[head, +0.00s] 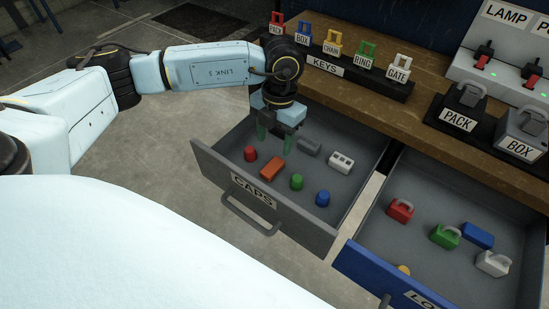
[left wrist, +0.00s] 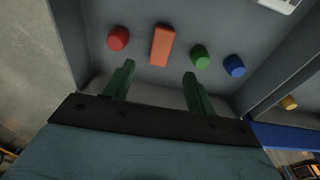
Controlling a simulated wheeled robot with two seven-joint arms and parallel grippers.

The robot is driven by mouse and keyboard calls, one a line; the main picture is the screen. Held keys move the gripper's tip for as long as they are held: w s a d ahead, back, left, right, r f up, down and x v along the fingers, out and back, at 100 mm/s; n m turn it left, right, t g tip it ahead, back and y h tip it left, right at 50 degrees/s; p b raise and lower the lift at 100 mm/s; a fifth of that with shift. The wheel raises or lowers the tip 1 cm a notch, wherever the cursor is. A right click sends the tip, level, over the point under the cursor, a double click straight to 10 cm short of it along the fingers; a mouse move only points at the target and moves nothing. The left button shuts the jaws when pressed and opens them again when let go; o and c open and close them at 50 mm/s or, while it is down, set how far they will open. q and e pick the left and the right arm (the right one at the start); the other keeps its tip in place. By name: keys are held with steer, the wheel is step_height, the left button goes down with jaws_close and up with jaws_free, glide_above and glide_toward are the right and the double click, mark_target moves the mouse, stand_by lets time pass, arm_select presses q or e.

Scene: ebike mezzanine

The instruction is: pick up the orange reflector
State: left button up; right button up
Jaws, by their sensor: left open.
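The orange reflector (head: 272,167) is a flat orange block lying on the floor of the open grey drawer labelled CAPS (head: 208,165). In the left wrist view the orange reflector (left wrist: 162,46) lies ahead of the fingertips, between a red cap (left wrist: 118,39) and a green cap (left wrist: 200,57). My left gripper (head: 275,146) points down over the drawer, above and behind the reflector. In the left wrist view its green fingers (left wrist: 157,72) are open, with nothing between them. My right gripper is not in view.
A blue cap (head: 322,198), a grey block (head: 309,146) and a white block (head: 341,162) also lie in the drawer. An open blue-fronted drawer (head: 393,281) with padlocks stands to the right. The wooden bench (head: 404,107) with the KEYS rack (head: 338,67) rises behind.

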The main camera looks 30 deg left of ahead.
mark_target(273, 166)
arm_select(q)
step_height(273, 166, down, 3)
steer(key=shift+s+r, duration=0.1)
steer(key=shift+r, duration=0.05)
steer(key=f, duration=0.1)
steer(key=f+b, duration=0.1)
steer(key=f, duration=0.2)
steer(key=shift+s+f, duration=0.25)
steer(key=shift+s+f+b, duration=0.1)
steer(key=shift+f+b, duration=0.25)
steer(key=shift+f, duration=0.25)
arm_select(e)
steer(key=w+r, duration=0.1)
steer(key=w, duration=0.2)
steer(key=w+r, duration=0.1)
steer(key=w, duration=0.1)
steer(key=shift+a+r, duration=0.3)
arm_select(q)
steer(key=shift+c, duration=0.5)
steer(key=c, duration=1)
